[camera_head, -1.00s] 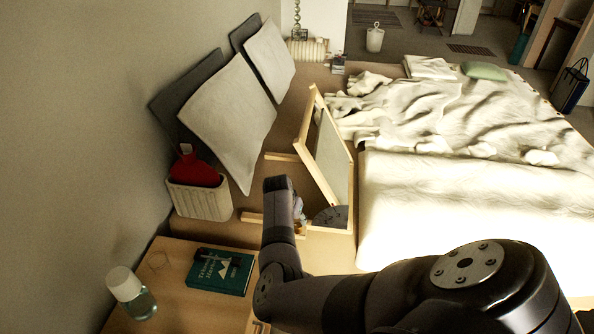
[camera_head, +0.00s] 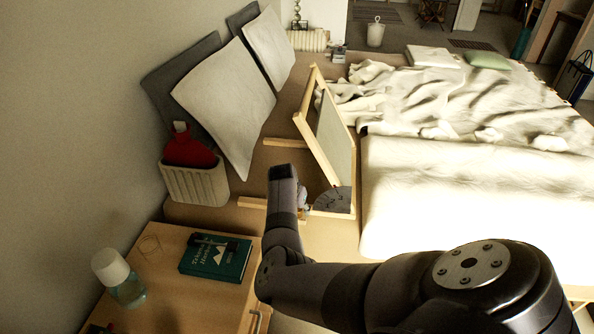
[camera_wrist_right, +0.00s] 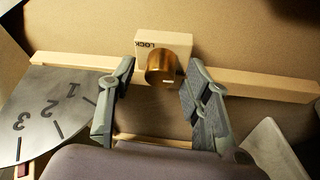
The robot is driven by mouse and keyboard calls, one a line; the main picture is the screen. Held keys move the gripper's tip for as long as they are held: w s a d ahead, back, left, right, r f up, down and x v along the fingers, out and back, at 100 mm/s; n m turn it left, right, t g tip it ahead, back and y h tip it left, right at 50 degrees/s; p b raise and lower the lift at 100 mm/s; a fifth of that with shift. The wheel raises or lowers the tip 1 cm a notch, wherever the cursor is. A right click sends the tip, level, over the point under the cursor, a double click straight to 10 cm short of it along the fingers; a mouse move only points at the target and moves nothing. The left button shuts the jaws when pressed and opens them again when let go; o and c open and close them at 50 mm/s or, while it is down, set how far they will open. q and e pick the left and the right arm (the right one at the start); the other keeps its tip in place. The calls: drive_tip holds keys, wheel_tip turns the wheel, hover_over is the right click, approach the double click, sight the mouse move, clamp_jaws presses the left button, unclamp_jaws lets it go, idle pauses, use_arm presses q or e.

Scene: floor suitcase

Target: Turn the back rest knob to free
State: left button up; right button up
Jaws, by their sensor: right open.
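The back rest (camera_head: 309,118) is a tilted wooden frame with a light panel, standing on the bed in the head view. The brass knob (camera_wrist_right: 160,68) sits on a pale wooden block (camera_wrist_right: 178,42) marked LOCK in the right wrist view. My right gripper (camera_wrist_right: 160,75) is open, with one finger on each side of the knob; I cannot tell whether either touches it. In the head view my own arm mostly hides this gripper and the knob. A grey dial plate (camera_wrist_right: 45,110) with numbers 1, 2 and 3 lies left of the fingers. My left gripper is not in view.
A wooden rail (camera_wrist_right: 255,83) runs behind the fingers. A nightstand (camera_head: 190,295) with a green book (camera_head: 215,259) and a bottle (camera_head: 118,278) stands at front left. Bedding (camera_head: 450,190) covers the right side.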

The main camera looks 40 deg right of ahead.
drive_tip(key=shift+c, duration=0.6)
clamp_jaws()
